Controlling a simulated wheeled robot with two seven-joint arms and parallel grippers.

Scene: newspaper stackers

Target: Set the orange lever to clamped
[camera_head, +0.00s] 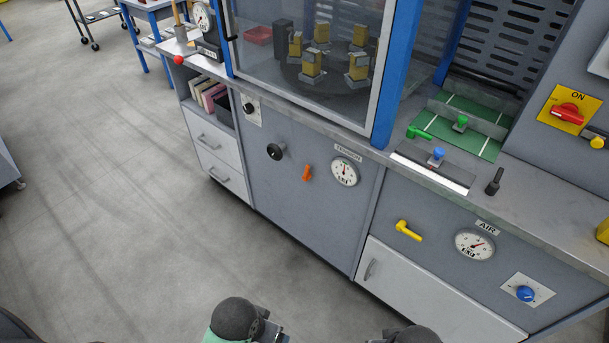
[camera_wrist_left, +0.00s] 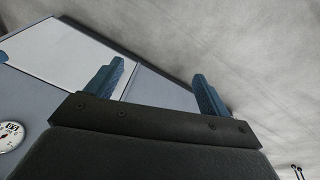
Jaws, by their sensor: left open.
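The small orange lever (camera_head: 307,173) is on the grey front panel (camera_head: 300,215) of the machine, between a black knob and a round dial. Its handle looks roughly upright, tilted slightly; I cannot read a clamped mark beside it. My left gripper (camera_wrist_left: 160,72) is open and empty in the left wrist view, its two blue fingers wide apart. The lever is not in the left wrist view. Only a dark part of my right arm shows at the bottom edge; its gripper is hidden.
The black knob (camera_head: 275,151) and the tension dial (camera_head: 344,171) flank the lever. A yellow lever (camera_head: 408,231), an air gauge (camera_head: 474,244) and a blue knob (camera_head: 525,293) sit further right. The floor at left is clear.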

